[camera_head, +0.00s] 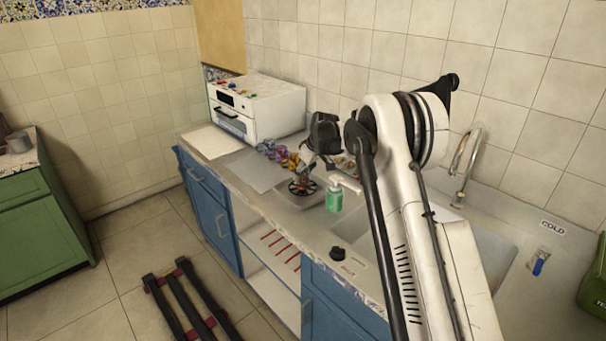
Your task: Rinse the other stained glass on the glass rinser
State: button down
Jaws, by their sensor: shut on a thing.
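The glass rinser (302,188) is a dark round spoked fitting in a shallow basin in the counter, left of the green soap bottle. My gripper (304,170) points down just above the rinser and is shut on what seems to be the stained glass. The glass is too small and too covered by the fingers to make out clearly. I cannot tell whether it touches the rinser.
A green pump bottle (334,198) stands close right of the rinser. Several small coloured items (272,152) lie behind left, before a white oven (256,106). A tap (465,165) rises at the right. A black knob (338,253) sits near the front edge.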

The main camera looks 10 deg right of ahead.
jog(key=shift+f+b, duration=0.35)
jog(key=shift+f, duration=0.25)
jog(key=shift+r, duration=0.35)
dwell(3.5)
jog(key=c, duration=1.7)
grip_release()
jog(key=c, duration=0.4)
jog(key=shift+r+p, duration=0.3)
jog(key=shift+r, duration=1.25)
jog(key=shift+r+p, duration=0.7)
jog(key=shift+r, duration=1.55)
